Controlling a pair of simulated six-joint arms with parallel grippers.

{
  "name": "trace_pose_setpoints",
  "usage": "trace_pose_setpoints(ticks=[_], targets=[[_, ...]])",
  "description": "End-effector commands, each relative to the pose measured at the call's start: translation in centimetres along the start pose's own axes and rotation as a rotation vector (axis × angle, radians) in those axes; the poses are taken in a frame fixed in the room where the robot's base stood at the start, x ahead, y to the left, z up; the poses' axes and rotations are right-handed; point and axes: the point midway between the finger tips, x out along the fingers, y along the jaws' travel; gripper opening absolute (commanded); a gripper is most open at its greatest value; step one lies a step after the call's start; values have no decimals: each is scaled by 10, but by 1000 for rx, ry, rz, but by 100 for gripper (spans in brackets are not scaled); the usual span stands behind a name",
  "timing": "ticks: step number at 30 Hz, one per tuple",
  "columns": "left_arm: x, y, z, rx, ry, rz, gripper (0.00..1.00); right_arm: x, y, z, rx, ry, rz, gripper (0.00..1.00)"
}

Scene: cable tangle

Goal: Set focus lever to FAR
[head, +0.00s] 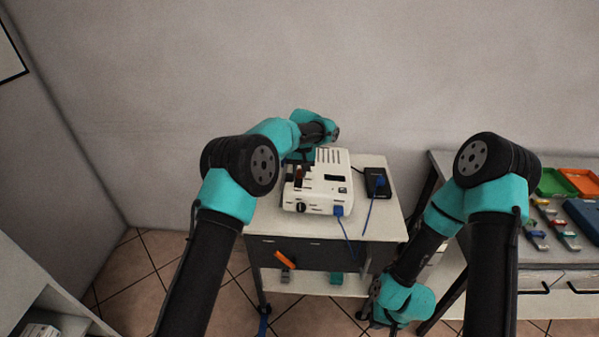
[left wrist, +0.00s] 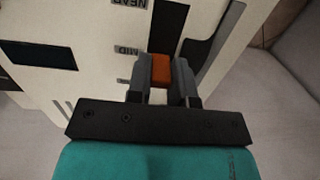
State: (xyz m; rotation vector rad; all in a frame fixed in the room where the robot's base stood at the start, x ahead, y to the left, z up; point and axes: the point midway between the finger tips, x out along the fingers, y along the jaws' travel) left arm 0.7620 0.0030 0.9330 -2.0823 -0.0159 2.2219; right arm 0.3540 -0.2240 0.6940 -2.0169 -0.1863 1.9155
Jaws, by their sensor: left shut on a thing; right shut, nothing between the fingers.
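The focus lever's orange knob (left wrist: 160,70) sits between the fingers of my left gripper (left wrist: 163,88) in the left wrist view. The gripper is shut on it. The knob stands in a dark slot on a white panel, a little below the MID label (left wrist: 127,50). The NEAR label (left wrist: 130,4) is higher up. Another label lower down is partly covered by the gripper and cannot be read. In the head view the white device (head: 331,165) stands on a cart, with my left arm reaching over its left side. My right gripper's fingers are not visible.
A blue cable (head: 344,229) hangs from the device's front. A black box (head: 376,183) with a blue plug stands to its right. The cart top (head: 385,222) is clear at the front right. A bench at right holds an orange tray (head: 580,182) and small parts.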

Motion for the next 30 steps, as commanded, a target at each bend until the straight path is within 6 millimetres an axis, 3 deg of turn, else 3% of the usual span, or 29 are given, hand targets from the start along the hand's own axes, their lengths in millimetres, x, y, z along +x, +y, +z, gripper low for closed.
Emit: trace_pose_setpoints(ticks=[16,17,18,25,30], targets=[[-1,0,-4,2,-55,4,0,0,0,0,0,0,0,0],[-1,0,-4,2,-55,4,22,0,0,0,0,0,0,0],[-1,0,-4,2,-55,4,26,0,0,0,0,0,0,0],[0,0,-4,2,-56,4,47,0,0,0,0,0,0,0],[0,0,-4,2,-56,4,47,0,0,0,0,0,0,0]])
